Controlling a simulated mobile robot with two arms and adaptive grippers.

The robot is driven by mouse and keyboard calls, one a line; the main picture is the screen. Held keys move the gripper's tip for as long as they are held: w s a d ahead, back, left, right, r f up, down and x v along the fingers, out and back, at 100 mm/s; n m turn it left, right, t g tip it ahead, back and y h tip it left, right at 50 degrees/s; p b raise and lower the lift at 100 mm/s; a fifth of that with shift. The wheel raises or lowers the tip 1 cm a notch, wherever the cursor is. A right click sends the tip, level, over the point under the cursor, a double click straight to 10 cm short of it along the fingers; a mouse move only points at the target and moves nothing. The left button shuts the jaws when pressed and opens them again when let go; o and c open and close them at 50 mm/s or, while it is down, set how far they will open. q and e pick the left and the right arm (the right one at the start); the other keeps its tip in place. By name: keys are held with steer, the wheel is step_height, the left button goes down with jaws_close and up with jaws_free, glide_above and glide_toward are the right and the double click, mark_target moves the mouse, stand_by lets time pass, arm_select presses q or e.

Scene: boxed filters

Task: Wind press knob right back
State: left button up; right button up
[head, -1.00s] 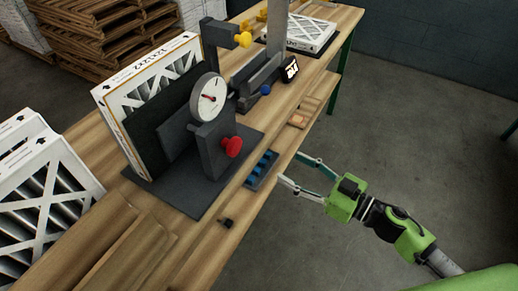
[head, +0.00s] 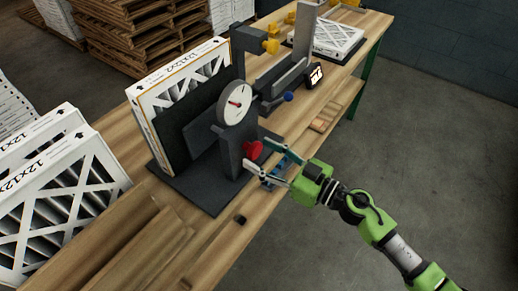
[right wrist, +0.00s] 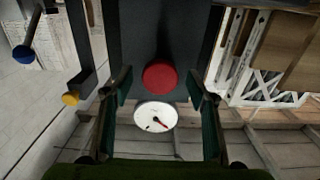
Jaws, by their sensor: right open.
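The red press knob (head: 252,149) sits on the front of the dark grey press (head: 232,150), below a round white dial (head: 235,103) with a red needle. A framed filter (head: 182,82) stands upright behind the dark press plate. My right gripper (head: 255,156) is open, with its fingers reaching to either side of the knob. In the right wrist view the red knob (right wrist: 160,77) lies between the open fingers (right wrist: 160,90), apart from both, and the dial (right wrist: 156,116) shows below it. My left gripper is not in view.
A small black block (head: 239,219) is on the bench edge. More filters (head: 75,195) stand at left. A blue-knobbed fixture (head: 288,97) and a small display (head: 315,76) are behind.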

steer(key=shift+w+a, duration=0.4)
steer(key=shift+a, duration=0.15)
steer(key=c, duration=1.1)
